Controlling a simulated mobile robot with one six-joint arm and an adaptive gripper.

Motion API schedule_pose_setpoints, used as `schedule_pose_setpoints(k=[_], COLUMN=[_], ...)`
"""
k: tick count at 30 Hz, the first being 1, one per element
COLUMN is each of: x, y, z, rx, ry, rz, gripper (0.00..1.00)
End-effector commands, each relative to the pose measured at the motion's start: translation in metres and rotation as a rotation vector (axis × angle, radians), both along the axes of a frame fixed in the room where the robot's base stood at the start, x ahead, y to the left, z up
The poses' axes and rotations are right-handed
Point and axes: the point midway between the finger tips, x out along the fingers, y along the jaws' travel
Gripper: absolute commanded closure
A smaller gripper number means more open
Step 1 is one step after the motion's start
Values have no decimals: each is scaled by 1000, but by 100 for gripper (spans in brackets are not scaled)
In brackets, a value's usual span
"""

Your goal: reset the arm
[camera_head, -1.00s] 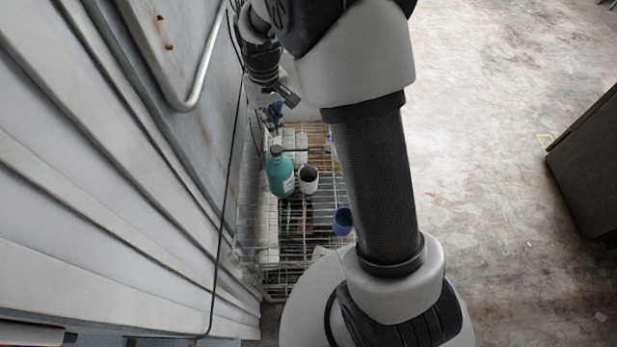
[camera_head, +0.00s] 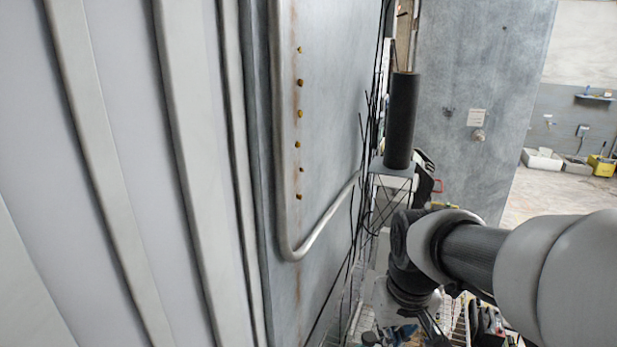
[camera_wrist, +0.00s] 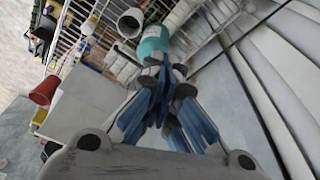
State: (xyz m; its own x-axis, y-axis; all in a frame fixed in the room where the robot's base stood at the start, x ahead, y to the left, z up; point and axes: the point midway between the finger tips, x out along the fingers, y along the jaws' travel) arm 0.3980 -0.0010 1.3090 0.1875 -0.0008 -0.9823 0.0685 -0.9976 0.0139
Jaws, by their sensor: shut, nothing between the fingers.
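My gripper (camera_wrist: 166,72) shows its blue fingers in the middle of the wrist view, with their tips together and nothing between them. In the head view my gripper (camera_head: 402,335) is at the bottom edge and only partly seen. My arm reaches in from the right in the head view, bent at the wrist. In the wrist view a teal bottle (camera_wrist: 153,42) is just beyond the fingertips, partly behind them. I cannot tell whether they touch it.
A wire rack (camera_wrist: 98,22) holds a white cup (camera_wrist: 130,22). A red cup (camera_wrist: 45,91) is at the left. In the head view a ribbed wall (camera_head: 130,170) and a grey door panel with a bent pipe handle (camera_head: 292,252) stand left. Black cables (camera_head: 352,235) hang near my arm.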

Motion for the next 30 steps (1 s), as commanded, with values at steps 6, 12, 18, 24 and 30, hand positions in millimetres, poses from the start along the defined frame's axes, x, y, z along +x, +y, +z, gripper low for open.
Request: schedule_pose_setpoints(k=[6,12,18,24,30], x=[-64,-117,-149,-159,-158], y=[0,0,0,0,0], z=[-24,-55,-81,-87,-86], rx=[5,13,18,20,20], ry=[-89,-160,-208,-220,-219], rz=[-26,-50,-65,-69,-69], gripper=[100,100,100,100,100])
